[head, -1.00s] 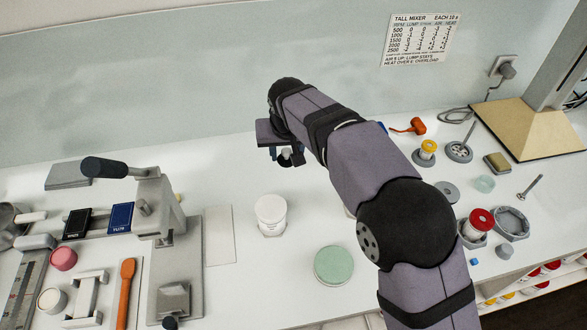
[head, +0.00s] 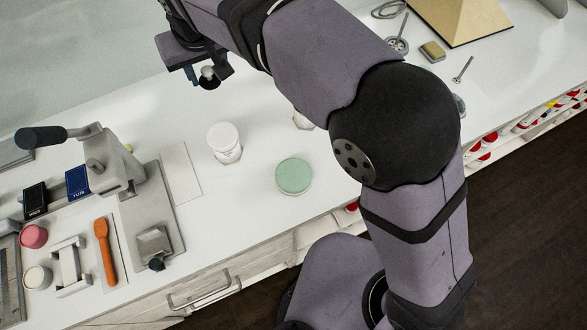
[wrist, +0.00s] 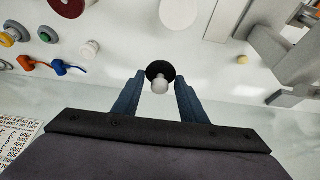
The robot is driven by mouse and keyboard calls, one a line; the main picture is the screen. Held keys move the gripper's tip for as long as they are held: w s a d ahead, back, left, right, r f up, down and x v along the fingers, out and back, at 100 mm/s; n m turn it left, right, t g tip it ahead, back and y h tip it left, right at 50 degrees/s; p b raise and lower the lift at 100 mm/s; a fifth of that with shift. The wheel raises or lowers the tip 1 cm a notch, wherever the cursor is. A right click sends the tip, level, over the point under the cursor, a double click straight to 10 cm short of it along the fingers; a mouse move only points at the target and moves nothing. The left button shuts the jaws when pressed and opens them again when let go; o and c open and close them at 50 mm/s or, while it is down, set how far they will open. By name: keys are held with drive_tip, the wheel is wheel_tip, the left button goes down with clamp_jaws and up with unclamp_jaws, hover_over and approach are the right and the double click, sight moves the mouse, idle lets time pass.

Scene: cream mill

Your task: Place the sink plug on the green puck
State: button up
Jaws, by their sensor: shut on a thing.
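The sink plug is a black disc with a pale round knob; it shows in the head view (head: 209,82) and between my fingers in the wrist view (wrist: 158,70). My gripper (head: 205,74) is shut on it, and its fingers (wrist: 158,88) stand on either side of the knob. The plug appears to be held above the white table. The green puck (head: 294,176) is a pale green round disc lying flat near the table's front edge, with nothing on it. My gripper is behind and left of the puck in the head view, apart from it.
A white lidded jar (head: 224,140) stands left of the puck, between it and my gripper. A grey lever press (head: 120,165) and an orange spatula (head: 105,250) are at the left.

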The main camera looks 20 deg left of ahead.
drive_tip(key=s+d+f+m, duration=0.2)
drive_tip(key=s+d, duration=0.1)
drive_tip(key=d, duration=0.3)
drive_tip(key=m+g+h, duration=0.1)
drive_tip(key=m+h, duration=0.6)
drive_tip(key=m, duration=1.3)
hover_over(299, 173)
drive_tip(key=a, duration=0.2)
wheel_tip(299, 173, down, 5)
drive_tip(key=shift+s+d+f+p, duration=0.15)
drive_tip(key=shift+f+p, duration=0.4)
drive_tip(key=shift+f, duration=0.95)
drive_tip(key=shift+s+d+f+p, duration=0.1)
drive_tip(key=shift+f+p, duration=0.5)
drive_tip(key=shift+f, duration=0.85)
drive_tip(key=shift+s+d+f+p, duration=0.15)
drive_tip(key=shift+f+p, duration=0.4)
drive_tip(key=shift+f, duration=0.95)
drive_tip(key=shift+a+f, duration=0.1)
drive_tip(key=shift+f, duration=0.3)
drive_tip(key=shift+f, duration=0.2)
drive_tip(key=o, duration=1)
